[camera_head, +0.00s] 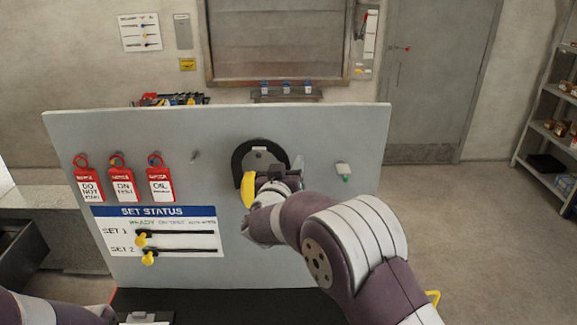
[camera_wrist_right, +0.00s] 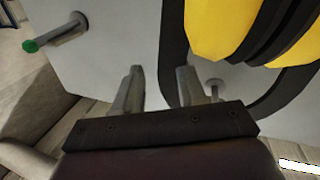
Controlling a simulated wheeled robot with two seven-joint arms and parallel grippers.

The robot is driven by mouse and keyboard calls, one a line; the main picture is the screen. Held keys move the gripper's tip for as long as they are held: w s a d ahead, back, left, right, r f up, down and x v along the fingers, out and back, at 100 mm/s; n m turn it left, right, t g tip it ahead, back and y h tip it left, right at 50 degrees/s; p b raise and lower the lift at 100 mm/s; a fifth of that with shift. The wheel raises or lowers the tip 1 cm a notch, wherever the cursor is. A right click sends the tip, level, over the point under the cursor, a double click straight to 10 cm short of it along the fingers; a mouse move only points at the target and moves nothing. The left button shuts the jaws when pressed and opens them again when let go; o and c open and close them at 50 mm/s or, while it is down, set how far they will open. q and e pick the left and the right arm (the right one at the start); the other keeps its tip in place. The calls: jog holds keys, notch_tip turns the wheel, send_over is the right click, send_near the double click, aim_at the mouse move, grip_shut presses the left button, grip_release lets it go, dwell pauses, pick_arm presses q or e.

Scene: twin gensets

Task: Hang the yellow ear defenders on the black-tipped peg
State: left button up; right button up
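The yellow ear defenders hang on the upright grey board in the head view, with a black headband (camera_head: 245,152) arched at the top and a yellow cup (camera_head: 249,189) below. In the right wrist view the yellow cups (camera_wrist_right: 222,28) are at upper right, beside the black band (camera_wrist_right: 174,50). My right gripper (camera_head: 277,180) is in front of them; its fingers (camera_wrist_right: 160,88) are apart, and one overlaps the band in view. I cannot tell if the band lies between them. A small peg (camera_head: 195,155) stands to the left, its tip colour unclear. My left gripper is barely shown at the bottom edge.
A green-tipped peg (camera_head: 344,172) is on the board's right, also in the right wrist view (camera_wrist_right: 55,35). Red tags (camera_head: 123,182) and a status panel (camera_head: 160,231) with yellow-knobbed sliders occupy the board's left. The board (camera_head: 345,130) is bare around the green-tipped peg.

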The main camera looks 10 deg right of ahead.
jog(key=b+v, duration=0.6)
jog(key=v, duration=0.6)
jog(key=s+a+f+n+g+y, duration=0.2)
jog(key=a+f+n+g+y, duration=0.1)
jog(key=a+f+y, duration=0.65)
jog(key=s+d+f+n+g+b, duration=0.2)
jog(key=s+d+f+g, duration=0.2)
jog(key=s+f+g, duration=0.55)
jog(key=s+d+f+m+g+h+b, duration=0.1)
jog(key=s+d+f+m+g+b, duration=0.1)
jog(key=s+d+f, duration=0.7)
jog(key=s+d+b, duration=0.1)
jog(key=s+d, duration=0.1)
jog(key=d, duration=0.2)
jog(key=shift+s+f+h, duration=0.25)
jog(key=shift+f+h, duration=0.1)
jog(key=shift+f, duration=0.05)
